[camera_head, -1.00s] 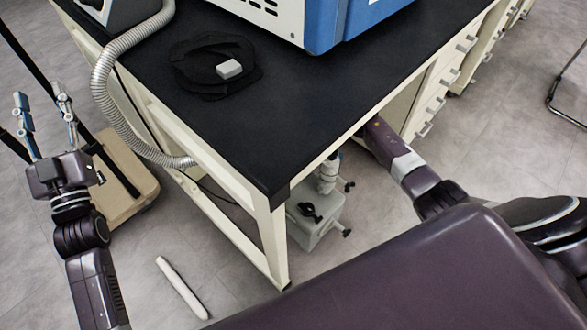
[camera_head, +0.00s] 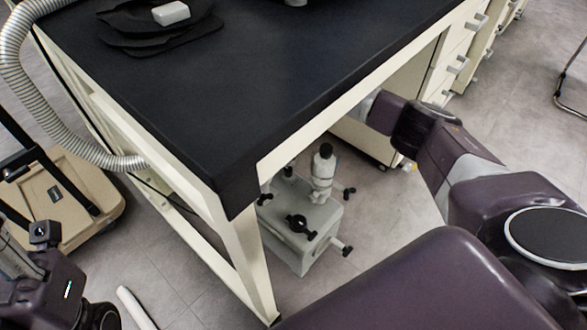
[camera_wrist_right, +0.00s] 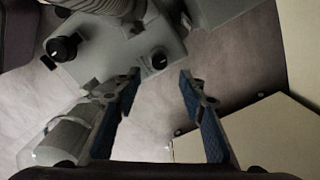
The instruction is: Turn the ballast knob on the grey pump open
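The grey pump (camera_head: 312,250) stands on the floor under the bench corner, and its body also shows in the right wrist view (camera_wrist_right: 115,45). Black knobs show on it there: one at the left (camera_wrist_right: 62,48) and a smaller round one with a pale mark (camera_wrist_right: 159,60). I cannot tell for sure which is the ballast knob. My right gripper (camera_wrist_right: 160,76) is open and empty, its fingertips either side of the smaller knob in the picture; contact is not evident. The bench hides it in the head view. My left gripper (camera_head: 30,245) is cut off at the left edge.
A ribbed hose (camera_head: 40,120) hangs at the left above a beige wheeled base (camera_head: 70,205). A white rod (camera_head: 135,308) lies on the floor. Drawers (camera_head: 455,65) stand behind my right arm.

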